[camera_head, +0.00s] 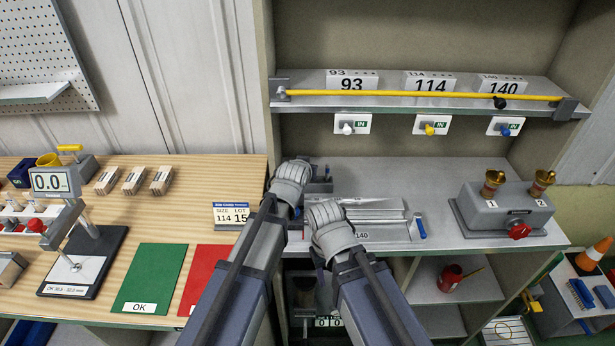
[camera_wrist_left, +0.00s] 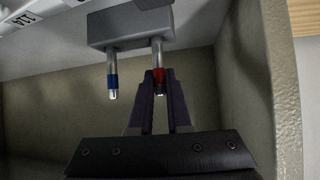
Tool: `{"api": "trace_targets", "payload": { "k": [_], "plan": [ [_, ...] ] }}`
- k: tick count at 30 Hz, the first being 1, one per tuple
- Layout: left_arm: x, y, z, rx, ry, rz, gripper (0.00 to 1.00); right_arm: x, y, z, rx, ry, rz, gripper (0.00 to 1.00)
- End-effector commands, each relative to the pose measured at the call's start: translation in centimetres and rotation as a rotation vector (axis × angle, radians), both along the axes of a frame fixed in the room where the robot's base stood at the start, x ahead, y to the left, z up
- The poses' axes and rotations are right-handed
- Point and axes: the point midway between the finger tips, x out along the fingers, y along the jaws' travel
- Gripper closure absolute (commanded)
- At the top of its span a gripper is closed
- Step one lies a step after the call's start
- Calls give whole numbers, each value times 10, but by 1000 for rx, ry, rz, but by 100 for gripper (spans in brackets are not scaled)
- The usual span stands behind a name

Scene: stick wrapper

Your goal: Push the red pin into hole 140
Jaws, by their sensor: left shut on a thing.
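In the left wrist view, a pin with a red band (camera_wrist_left: 159,76) stands out from a grey block (camera_wrist_left: 132,27). My left gripper (camera_wrist_left: 160,88) is shut on its red end, one dark finger on each side. A second pin, with a blue band (camera_wrist_left: 112,84), stands out beside it, untouched. In the head view my left gripper (camera_head: 291,181) is at the left end of the grey bench, its fingertips hidden. My right gripper (camera_head: 331,228) is just in front, its fingers also hidden. A 140 label (camera_head: 362,234) is on the bench's front edge; hole 140 itself I cannot make out.
A shelf with plates 93 (camera_head: 351,84), 114 (camera_head: 430,86) and 140 (camera_head: 503,88) and a yellow rod (camera_head: 420,95) is above. A grey box with brass knobs and a red knob (camera_head: 519,231) stands right. A blue-handled piece (camera_head: 420,228) is near the bench middle.

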Motion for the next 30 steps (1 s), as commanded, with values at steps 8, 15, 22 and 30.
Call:
{"api": "trace_targets", "payload": {
  "k": [8, 15, 22, 30],
  "plan": [
    [0, 0, 0, 0, 0, 0, 100, 0, 0, 0, 0, 0, 0, 50],
    [0, 0, 0, 0, 0, 0, 100, 0, 0, 0, 0, 0, 0, 50],
    [0, 0, 12, 0, 0, 0, 100, 0, 0, 12, 0, 0, 0, 50],
    [0, 0, 47, 0, 0, 0, 100, 0, 0, 47, 0, 0, 0, 50]
  ]
}}
